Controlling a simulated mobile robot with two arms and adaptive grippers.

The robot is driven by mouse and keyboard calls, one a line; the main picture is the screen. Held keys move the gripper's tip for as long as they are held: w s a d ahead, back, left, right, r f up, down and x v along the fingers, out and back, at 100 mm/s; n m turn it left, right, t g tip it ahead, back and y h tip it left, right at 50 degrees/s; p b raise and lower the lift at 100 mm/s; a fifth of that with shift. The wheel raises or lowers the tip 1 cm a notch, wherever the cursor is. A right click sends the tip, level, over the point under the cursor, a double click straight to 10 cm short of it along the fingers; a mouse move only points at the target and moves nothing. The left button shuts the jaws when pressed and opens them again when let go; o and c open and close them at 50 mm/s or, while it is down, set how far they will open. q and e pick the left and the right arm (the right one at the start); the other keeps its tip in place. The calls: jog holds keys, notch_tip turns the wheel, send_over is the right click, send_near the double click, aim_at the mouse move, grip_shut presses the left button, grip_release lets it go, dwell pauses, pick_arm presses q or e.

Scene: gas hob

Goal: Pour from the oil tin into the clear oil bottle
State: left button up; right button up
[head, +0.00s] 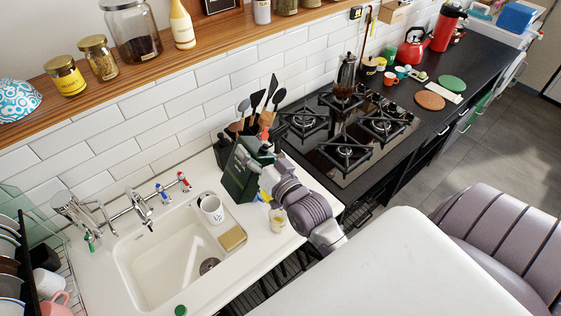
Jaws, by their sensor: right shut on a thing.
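The oil tin (238,174) is dark green and stands out against the white counter between the sink and the hob. It looks roughly upright, and I cannot tell whether its base touches the counter. My right gripper (262,163) is shut on the tin from its right side, near the top, and its fingers hide part of it. A small clear vessel with yellowish contents (277,222), which looks like the clear oil bottle, stands near the counter's front edge, below my right wrist. My arm partly covers it. My left gripper is not in view.
A white sink (150,284) with a mug (212,209) and a sponge (232,238) at its right lies to the left. Dark utensils (262,100) stand behind the tin. The gas hob (362,158) holds a moka pot (346,76). A wooden shelf (150,62) runs above.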

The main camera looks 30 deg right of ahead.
aim_at(262, 137)
jog(key=r+n, duration=0.1)
jog(key=n, duration=0.1)
jog(key=d+n, duration=0.1)
jog(key=shift+d+r+n, duration=0.15)
jog(key=shift+r+n, duration=0.2)
jog(key=shift+n, duration=0.05)
jog(key=shift+d+f+n, duration=0.2)
jog(key=shift+d+n, duration=0.2)
jog(key=shift+n, duration=0.8)
jog(key=shift+r, duration=2)
